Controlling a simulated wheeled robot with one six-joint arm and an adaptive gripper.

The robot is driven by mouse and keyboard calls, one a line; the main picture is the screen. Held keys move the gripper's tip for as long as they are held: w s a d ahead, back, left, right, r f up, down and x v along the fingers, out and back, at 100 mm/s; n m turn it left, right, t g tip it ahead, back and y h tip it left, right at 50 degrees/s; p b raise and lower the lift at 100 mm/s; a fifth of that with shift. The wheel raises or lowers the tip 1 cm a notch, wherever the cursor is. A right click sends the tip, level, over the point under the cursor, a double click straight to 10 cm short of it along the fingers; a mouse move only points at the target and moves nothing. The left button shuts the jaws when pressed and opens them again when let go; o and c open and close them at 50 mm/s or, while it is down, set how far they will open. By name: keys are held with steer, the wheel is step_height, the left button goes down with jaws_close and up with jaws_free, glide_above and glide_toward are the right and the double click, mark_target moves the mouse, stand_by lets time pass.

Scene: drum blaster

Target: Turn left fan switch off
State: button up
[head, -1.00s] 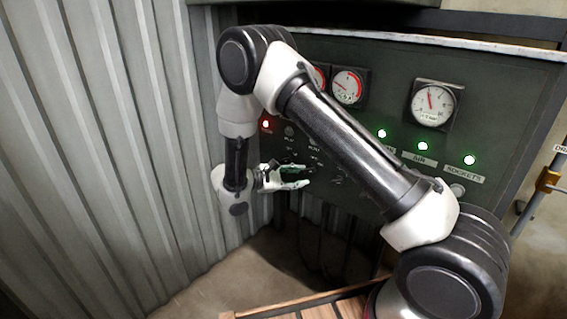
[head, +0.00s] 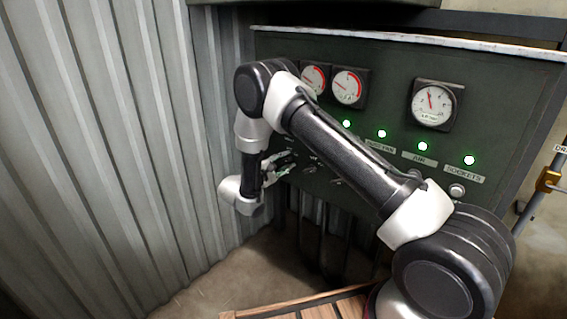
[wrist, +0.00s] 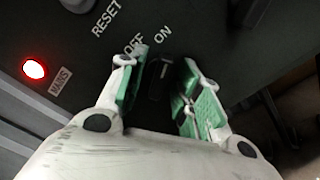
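A dark switch (wrist: 159,84) on the green control panel (head: 500,110) shows in the wrist view beside the printed words OFF and ON. No fan label is readable by it. My gripper (wrist: 165,95) is open, with one green-padded finger to each side of this switch; I cannot tell whether they touch it. In the head view my gripper (head: 284,163) is close to the panel's lower left part, and my arm hides much of the panel there.
A red MAINS lamp (wrist: 35,69) glows left of my gripper. Several green lamps (head: 422,146) glow along the panel, over labels including AIR and SOCKETS. Gauges (head: 437,104) sit above. A corrugated wall (head: 110,140) stands close on the left. A wooden surface (head: 320,306) lies below.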

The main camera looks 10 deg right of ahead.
steer(key=shift+c, duration=0.2)
jaws_close()
steer(key=shift+n, duration=0.4)
steer(key=n, duration=0.5)
steer(key=shift+n, duration=0.3)
steer(key=n, duration=0.5)
steer(key=shift+n, duration=0.4)
steer(key=shift+o, duration=0.2)
jaws_free()
